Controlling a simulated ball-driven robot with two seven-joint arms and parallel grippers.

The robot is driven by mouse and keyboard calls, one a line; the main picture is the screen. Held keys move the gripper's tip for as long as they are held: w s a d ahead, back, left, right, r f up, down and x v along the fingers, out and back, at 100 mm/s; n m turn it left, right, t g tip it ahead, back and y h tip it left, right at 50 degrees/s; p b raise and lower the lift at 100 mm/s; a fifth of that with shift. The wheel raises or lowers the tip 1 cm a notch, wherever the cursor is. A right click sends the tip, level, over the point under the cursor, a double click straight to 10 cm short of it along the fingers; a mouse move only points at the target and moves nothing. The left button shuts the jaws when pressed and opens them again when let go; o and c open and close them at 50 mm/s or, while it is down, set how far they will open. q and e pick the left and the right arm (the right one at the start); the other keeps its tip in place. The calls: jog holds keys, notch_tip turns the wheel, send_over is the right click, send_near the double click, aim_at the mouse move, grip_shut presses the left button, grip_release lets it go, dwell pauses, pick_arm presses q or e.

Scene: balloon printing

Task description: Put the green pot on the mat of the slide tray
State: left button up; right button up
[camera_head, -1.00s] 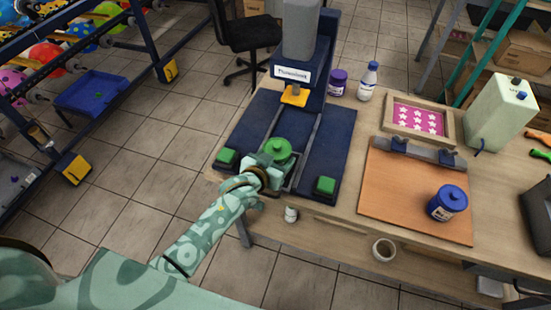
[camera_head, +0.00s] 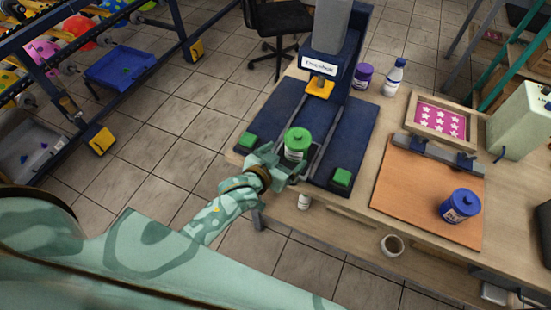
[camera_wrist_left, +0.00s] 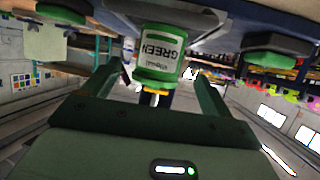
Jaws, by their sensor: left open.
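The green pot (camera_head: 297,145) has a green lid and a white label. It stands upright on the slide tray (camera_head: 312,165), between the rails at the front of the blue press. The mat under it is hidden. My left gripper (camera_head: 281,165) is open at the near side of the pot, low by the tray. In the left wrist view, the pot (camera_wrist_left: 158,55) appears upside down, label reading GREEN, between the spread fingers (camera_wrist_left: 163,85) with gaps on both sides. My right gripper is out of view.
Green buttons (camera_head: 342,177) flank the tray. A yellow press part (camera_head: 320,88) hangs behind the pot. A blue pot (camera_head: 460,206) stands on the orange-brown board (camera_head: 408,195).

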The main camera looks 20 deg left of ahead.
pick_arm(q)
jog(key=v, duration=0.4)
jog(key=shift+s+r+p, duration=0.1)
jog(key=shift+s+p, duration=0.15)
jog(key=shift+p, duration=0.1)
jog(key=s+a+f+m+g+y, duration=0.1)
jog(key=s+f+g, duration=0.2)
jog(key=s+f, duration=0.5)
jog(key=s+a+f+g, duration=0.15)
jog(key=s+f, duration=0.25)
jog(key=f, duration=0.9)
jog(key=s+a+f+g, duration=0.2)
jog(key=s+f, duration=0.2)
jog(key=s, duration=0.5)
jog(key=s+a+f+g+y, duration=0.1)
jog(key=s+f+g, duration=0.2)
jog(key=s, duration=0.6)
jog(key=s+a+f+g, duration=0.2)
jog(key=s+f, duration=0.4)
jog(key=s, duration=0.3)
jog(key=shift+s+a+f+m+g+y, duration=0.3)
jog(key=shift+s+g, duration=0.1)
jog(key=shift+g, duration=0.15)
jog(key=shift+c, duration=0.3)
